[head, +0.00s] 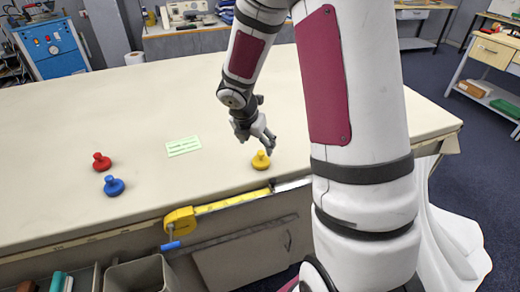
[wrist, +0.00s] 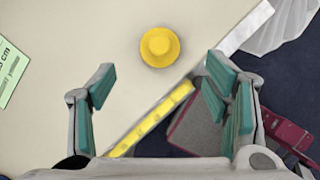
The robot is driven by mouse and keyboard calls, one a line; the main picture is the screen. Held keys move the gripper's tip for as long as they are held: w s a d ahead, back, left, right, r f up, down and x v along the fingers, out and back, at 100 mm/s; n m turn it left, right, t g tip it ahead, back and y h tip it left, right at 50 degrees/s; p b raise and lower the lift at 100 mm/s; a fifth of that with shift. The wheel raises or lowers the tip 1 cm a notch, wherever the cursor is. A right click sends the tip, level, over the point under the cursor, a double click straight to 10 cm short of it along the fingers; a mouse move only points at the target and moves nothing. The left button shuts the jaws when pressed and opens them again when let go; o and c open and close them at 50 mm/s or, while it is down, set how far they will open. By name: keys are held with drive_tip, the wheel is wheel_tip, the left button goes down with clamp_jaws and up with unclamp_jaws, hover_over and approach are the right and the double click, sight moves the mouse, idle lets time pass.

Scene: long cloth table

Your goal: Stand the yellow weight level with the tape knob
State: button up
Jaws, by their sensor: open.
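The yellow weight (head: 261,160) stands upright near the table's front edge, its round knob on top. In the wrist view, the weight (wrist: 159,46) is seen from above, ahead of the fingertips. My gripper (head: 267,143) is open and empty, close above and beside the weight; the wrist view shows its teal pads (wrist: 158,82) spread apart. A yellow tape (head: 232,201) runs along the front edge from a yellow case (head: 180,219) at its left end. A blue knob (head: 171,245) sticks out below the case. The tape (wrist: 155,118) also crosses the wrist view diagonally.
A red weight (head: 102,161) and a blue weight (head: 114,186) stand on the left of the table. A pale green card (head: 184,146) lies between them and the yellow weight. The cloth around the yellow weight is clear, with the table edge close in front.

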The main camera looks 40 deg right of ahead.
drive_tip(key=s+a+r+m+t, duration=0.1)
drive_tip(key=s+a+r+m, duration=0.2)
drive_tip(key=s+r+m, duration=0.45)
drive_tip(key=s+a+r+m, duration=0.2)
drive_tip(key=a+r+m, duration=0.2)
drive_tip(key=r, duration=0.6)
drive_tip(key=s+a+r+m+t+y, duration=0.2)
drive_tip(key=s+a+r+m, duration=0.4)
drive_tip(key=s+a+m, duration=0.3)
drive_tip(key=s+m+y, duration=0.1)
drive_tip(key=s+m, duration=0.2)
drive_tip(key=s, duration=0.1)
drive_tip(key=shift+s+a+y, duration=0.3)
drive_tip(key=shift+s+y, duration=0.1)
